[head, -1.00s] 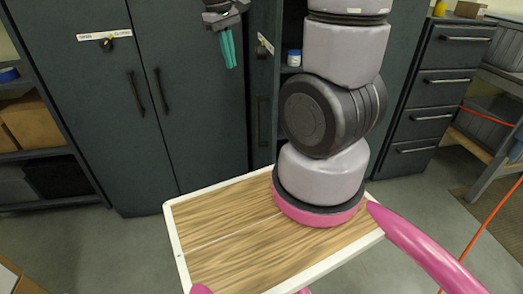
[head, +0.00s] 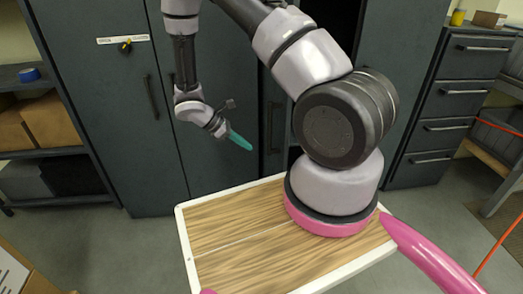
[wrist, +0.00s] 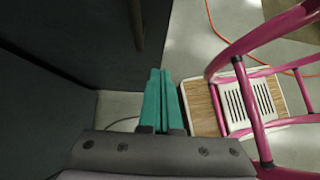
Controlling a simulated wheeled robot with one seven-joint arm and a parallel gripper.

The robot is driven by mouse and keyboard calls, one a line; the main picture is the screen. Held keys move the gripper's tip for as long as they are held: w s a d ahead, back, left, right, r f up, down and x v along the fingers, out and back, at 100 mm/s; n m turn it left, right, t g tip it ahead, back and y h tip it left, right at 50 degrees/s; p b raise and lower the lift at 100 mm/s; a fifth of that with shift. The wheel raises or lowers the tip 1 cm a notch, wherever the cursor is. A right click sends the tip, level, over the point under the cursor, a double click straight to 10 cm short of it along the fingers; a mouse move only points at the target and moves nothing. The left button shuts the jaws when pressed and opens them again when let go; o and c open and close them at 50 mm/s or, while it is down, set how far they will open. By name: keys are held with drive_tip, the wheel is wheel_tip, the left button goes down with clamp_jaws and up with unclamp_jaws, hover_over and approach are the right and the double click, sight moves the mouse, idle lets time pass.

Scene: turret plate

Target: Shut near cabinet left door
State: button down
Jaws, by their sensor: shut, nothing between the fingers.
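The dark grey left door (head: 277,155) of the cabinet behind my arm stands ajar, turned nearly edge-on, with a dark vertical handle. My arm covers its upper part and much of the opening beside it. My gripper (head: 241,141) has teal fingers, pressed together and empty. It points down and right, just left of the door in the head view; I cannot tell whether it touches. In the wrist view the fingers (wrist: 160,98) are side by side, below a dark panel (wrist: 100,35) with a handle, probably this door.
A shut two-door cabinet (head: 105,110) stands to the left, with open shelves (head: 40,155) beyond it. A drawer unit (head: 455,95) and workbench are at right. My wood-topped base is in front. An orange cable (wrist: 215,25) lies on the floor.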

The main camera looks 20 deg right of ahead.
sight(282, 161)
drive_tip(key=x, duration=0.3)
drive_tip(key=d+r+x, duration=0.1)
drive_tip(key=x, duration=0.7)
drive_tip(key=shift+s+d+r, duration=0.2)
drive_tip(key=shift+d, duration=0.2)
drive_tip(key=shift+s+d, duration=0.1)
drive_tip(key=shift+d, duration=0.4)
